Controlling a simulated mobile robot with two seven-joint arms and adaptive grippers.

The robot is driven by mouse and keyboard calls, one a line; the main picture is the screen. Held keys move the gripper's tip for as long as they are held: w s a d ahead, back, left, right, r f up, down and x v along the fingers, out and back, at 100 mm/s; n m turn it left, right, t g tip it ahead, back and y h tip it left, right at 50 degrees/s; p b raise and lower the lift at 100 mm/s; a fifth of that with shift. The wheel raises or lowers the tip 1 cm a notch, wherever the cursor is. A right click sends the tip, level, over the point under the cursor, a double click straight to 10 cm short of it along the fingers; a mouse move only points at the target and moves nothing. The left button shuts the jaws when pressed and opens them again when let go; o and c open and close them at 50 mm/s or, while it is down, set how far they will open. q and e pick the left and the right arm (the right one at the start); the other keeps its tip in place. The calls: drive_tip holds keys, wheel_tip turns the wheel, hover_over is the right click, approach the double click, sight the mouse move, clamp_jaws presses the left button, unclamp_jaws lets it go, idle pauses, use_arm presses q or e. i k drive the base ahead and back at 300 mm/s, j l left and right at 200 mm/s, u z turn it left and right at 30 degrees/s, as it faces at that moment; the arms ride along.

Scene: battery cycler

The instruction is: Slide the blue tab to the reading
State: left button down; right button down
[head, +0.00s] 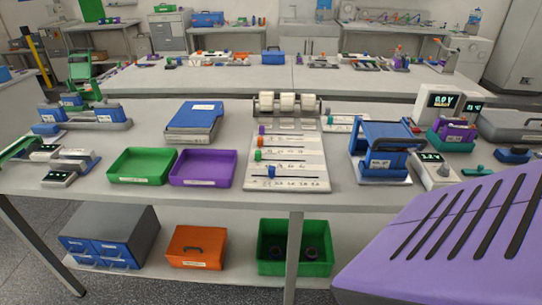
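A white slider board (313,172) lies on the near bench, right of the purple tray. It has several slots with scales, one tab in each. The blue tab (271,171) is in the lowest slot, left of the slot's middle. The green tab (258,155) is in the slot above, near its left end. The scale marks are too small to read surely. A meter (443,102) at the right shows what looks like 0.0 V. A smaller display (431,157) stands below it, its digits unclear. Neither gripper is in view.
A green tray (142,181) and a purple tray (233,183) sit left of the board. White rolls (287,103) stand behind it. A blue-framed device (385,180) stands close on its right. Bench space in front of the board is narrow.

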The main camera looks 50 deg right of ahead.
sight(272, 169)
drive_tip(key=i+j+z, duration=0.25)
drive_tip(key=i, duration=0.25)
drive_tip(key=i+j+z, duration=0.1)
drive_tip(key=i+z, duration=0.2)
drive_tip(key=i, duration=0.15)
